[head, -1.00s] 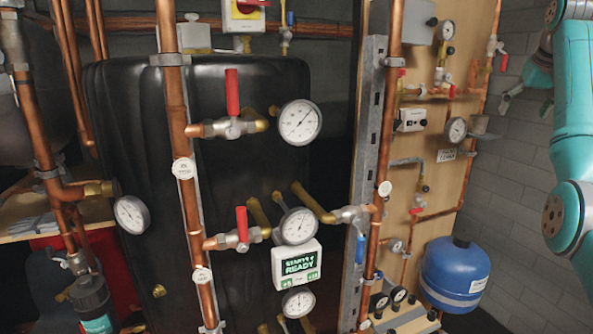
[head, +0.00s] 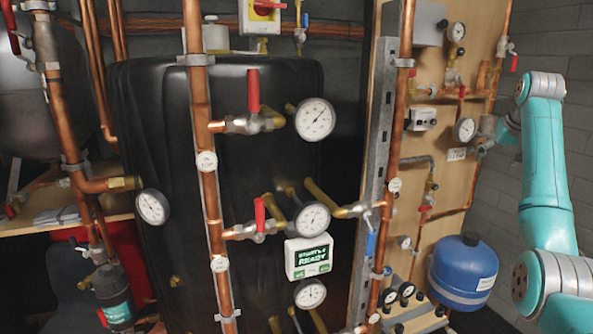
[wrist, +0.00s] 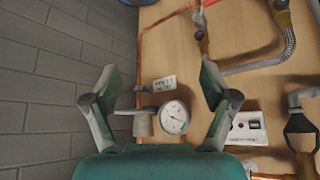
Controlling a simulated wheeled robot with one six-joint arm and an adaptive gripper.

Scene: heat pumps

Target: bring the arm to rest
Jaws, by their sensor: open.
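My teal arm (head: 546,180) stands at the right of the head view, in front of the grey block wall. My gripper (wrist: 158,76) shows in the wrist view with its two fingers spread wide apart. Nothing is held between them.
A blue vessel (head: 463,272) stands low, left of my arm. The wooden board (head: 450,180) carries pipes and a gauge (head: 464,129). A black tank (head: 150,110) with copper pipes, red-handled valves and a display box (head: 309,256) is further left. Bare block wall (head: 500,215) lies behind my arm.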

